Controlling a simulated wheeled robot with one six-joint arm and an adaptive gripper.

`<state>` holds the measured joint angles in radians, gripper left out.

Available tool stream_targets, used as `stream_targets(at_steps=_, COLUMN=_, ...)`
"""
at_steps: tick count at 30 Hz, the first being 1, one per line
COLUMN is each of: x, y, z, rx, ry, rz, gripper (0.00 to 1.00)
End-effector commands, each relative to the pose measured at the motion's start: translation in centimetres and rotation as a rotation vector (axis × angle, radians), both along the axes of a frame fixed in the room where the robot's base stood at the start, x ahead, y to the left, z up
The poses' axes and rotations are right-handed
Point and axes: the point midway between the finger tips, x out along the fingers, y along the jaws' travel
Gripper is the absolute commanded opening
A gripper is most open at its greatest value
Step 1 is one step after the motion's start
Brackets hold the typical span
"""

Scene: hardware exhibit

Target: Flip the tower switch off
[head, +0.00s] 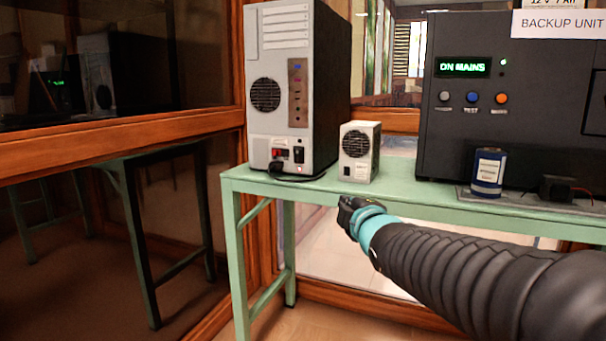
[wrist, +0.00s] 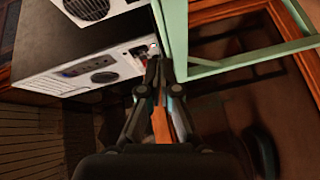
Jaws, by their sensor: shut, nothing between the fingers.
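The tower (head: 277,75) is a light grey computer case with a dark side, standing upright on the green bench. Its back shows a small red part (head: 279,153) beside a black part (head: 299,155) low down, above a plugged-in black lead (head: 276,169). These are too small to tell the switch or its position surely. My gripper (head: 347,205) is shut and empty, in front of the bench edge, right of and lower than these parts. In the wrist view, the tower's back (wrist: 55,82) lies turned sideways, and my closed fingertips (wrist: 157,66) overlap the view near its red part.
A small grey fan unit (head: 359,152) stands right of the tower, close to my gripper. Farther right are a dark backup unit (head: 468,130) reading "ON MAINS" and a blue battery cell (head: 488,173). The green bench (head: 410,203) has a raised front edge. Wood-framed glass stands at left.

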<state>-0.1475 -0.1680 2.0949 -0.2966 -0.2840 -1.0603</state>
Motion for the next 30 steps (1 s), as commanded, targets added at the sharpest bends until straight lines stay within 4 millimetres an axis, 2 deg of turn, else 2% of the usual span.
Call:
stream_targets(at_steps=1, x=1.6, y=1.6, z=-0.5, rx=-0.071, ry=-0.081, rz=0.047, gripper=0.0)
stream_targets(at_steps=3, x=3.1, y=3.6, z=0.2, rx=-0.161, ry=-0.196, rz=0.101, gripper=0.0)
stream_targets(at_steps=9, x=5.0, y=7.3, z=1.3, rx=-0.315, ry=-0.42, rz=0.179, gripper=0.0)
stream_targets(at_steps=13, x=5.2, y=8.1, z=1.6, rx=-0.347, ry=-0.471, rz=0.193, gripper=0.0)
stream_targets(at_steps=24, x=5.3, y=8.2, z=1.8, rx=-0.349, ry=-0.475, rz=0.193, gripper=0.0)
stream_targets(at_steps=30, x=7.0, y=9.0, z=2.2, rx=-0.349, ry=-0.474, rz=0.193, gripper=0.0)
